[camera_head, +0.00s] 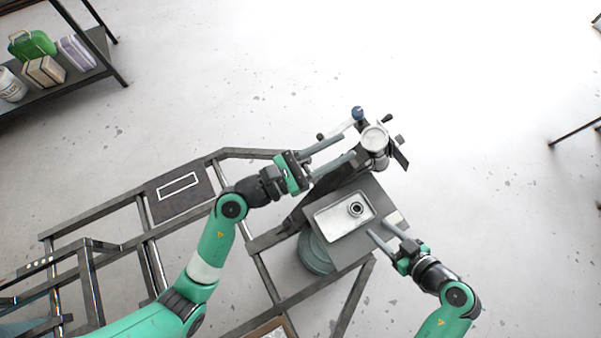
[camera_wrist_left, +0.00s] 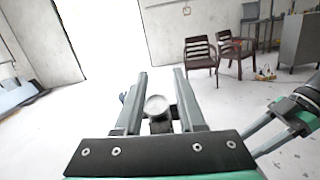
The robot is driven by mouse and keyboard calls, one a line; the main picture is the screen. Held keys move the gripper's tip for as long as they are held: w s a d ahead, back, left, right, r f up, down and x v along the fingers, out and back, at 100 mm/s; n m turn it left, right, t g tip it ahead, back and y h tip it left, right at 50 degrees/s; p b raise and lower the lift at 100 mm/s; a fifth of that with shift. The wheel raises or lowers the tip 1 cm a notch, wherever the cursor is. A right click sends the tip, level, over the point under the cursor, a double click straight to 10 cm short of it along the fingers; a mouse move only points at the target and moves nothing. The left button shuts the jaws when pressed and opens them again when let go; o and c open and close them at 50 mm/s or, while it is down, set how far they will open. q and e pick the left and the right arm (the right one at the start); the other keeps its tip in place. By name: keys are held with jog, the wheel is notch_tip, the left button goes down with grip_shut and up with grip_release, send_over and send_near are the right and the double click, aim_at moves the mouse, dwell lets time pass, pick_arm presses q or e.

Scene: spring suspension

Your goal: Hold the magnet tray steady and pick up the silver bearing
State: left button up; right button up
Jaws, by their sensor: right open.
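The magnet tray (camera_head: 328,221) is a shallow silver rectangular tray on a grey platform in the head view. The silver bearing (camera_head: 356,209), a small ring with a dark centre, sits inside it toward the right end. My left gripper (camera_head: 348,143) is open above and beyond the tray, with its fingers pointing at a round-topped metal fixture (camera_head: 374,139). The fixture also shows between the fingers in the left wrist view (camera_wrist_left: 157,107). My right gripper (camera_head: 379,230) is open and empty, just right of the tray, with its fingertips pointing toward it. Neither gripper visibly touches the tray.
The platform (camera_head: 376,196) joins a dark metal frame (camera_head: 150,240) running left. A round grey-green container (camera_head: 316,254) is below the tray. A shelf (camera_head: 70,78) with boxes stands at the upper left. Chairs (camera_wrist_left: 200,52) stand far off.

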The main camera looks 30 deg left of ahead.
pick_arm(q)
jog(key=s+f+g+y, duration=0.2)
jog(key=s+f+g, duration=0.1)
jog(key=f, duration=0.9)
jog(key=n+g+y, duration=0.1)
jog(key=g, duration=0.1)
send_near(335, 203)
jog(key=v, duration=0.2)
jog(key=shift+s+r, duration=0.15)
jog(key=shift+s, duration=0.25)
jog(key=x, duration=1.1)
jog(key=shift+w, duration=0.4)
grip_shut()
